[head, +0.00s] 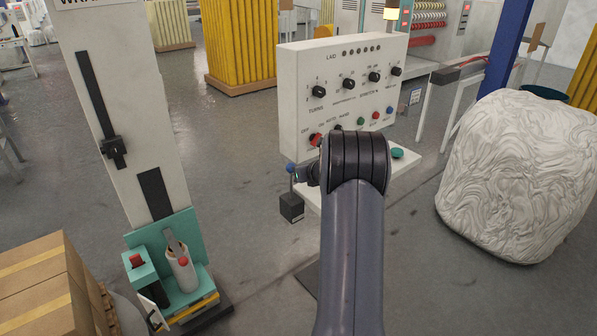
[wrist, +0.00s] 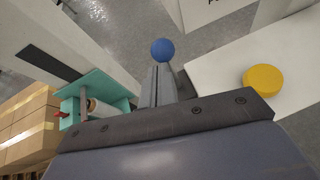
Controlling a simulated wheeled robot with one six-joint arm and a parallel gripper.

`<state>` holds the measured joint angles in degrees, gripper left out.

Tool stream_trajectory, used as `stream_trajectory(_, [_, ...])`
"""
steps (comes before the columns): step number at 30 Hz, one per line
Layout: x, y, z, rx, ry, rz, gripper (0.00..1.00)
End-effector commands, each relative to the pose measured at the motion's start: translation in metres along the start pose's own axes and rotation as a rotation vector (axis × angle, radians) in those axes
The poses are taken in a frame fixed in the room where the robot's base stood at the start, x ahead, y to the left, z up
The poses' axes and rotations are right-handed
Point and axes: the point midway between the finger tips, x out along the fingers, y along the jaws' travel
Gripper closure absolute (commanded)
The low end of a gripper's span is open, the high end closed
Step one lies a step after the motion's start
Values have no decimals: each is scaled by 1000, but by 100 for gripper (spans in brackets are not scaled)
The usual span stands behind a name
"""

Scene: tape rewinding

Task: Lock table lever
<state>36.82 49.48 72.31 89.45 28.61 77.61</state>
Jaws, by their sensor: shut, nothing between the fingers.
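The lever is a blue ball knob (head: 290,168) on a thin stem above a small dark box (head: 291,207), left of the white control panel's base. The stem looks about upright in the head view. In the wrist view the blue knob (wrist: 162,50) shows just past my fingertips. My gripper (head: 301,173) is beside the knob, to its right in the head view, and partly hidden by my own arm. In the wrist view my gripper (wrist: 160,68) has its fingers together and empty. I cannot tell whether the tips touch the knob.
The white control panel (head: 335,85) with knobs and coloured buttons stands behind my arm. A green button (head: 397,153) and a yellow button (wrist: 263,78) sit on its base. The white column with a teal holder (head: 207,252) stands left; a wrapped white bale (head: 520,175) stands right.

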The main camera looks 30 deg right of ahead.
Motion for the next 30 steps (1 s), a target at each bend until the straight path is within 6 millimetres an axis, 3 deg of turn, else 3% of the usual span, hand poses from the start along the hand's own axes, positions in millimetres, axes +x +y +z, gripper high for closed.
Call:
stream_trajectory(9, [-57, 4, 31, -2, -1, -2, 100])
stream_trajectory(15, [-80, 7, 42, -1, 1, -1, 100])
stream_trajectory(30, [-88, 8, 45, 1, 3, 0, 100])
